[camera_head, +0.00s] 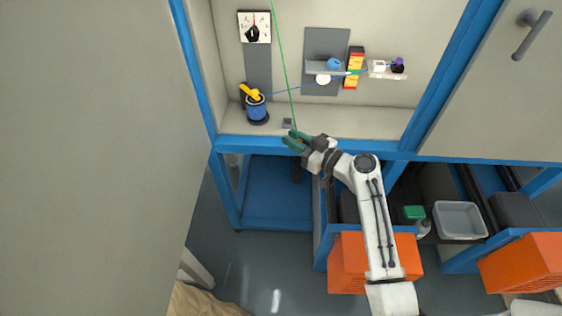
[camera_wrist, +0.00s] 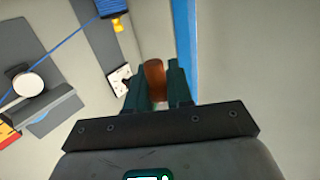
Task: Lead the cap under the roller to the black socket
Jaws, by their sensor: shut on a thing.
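My gripper (camera_head: 291,139) is at the front edge of the shelf, below and left of the roller fittings. In the wrist view, its green fingers are shut on a brown rounded piece (camera_wrist: 155,78); I cannot tell whether this is the cap. A white round roller (camera_head: 323,79) sits on the grey back plate (camera_head: 312,45), beside a blue round part (camera_head: 334,64). A thin blue cable (camera_head: 285,92) runs from the spool (camera_head: 257,108) past the roller toward the right. A black piece with a purple top (camera_head: 398,67), perhaps the socket, is on a small bracket at right.
A dial (camera_head: 254,27) is on the back wall above the spool. A red and yellow box (camera_head: 354,68) stands beside the grey plate. A thin green line (camera_head: 284,68) runs from the top down to my gripper. The shelf (camera_head: 350,123) right of my gripper is clear.

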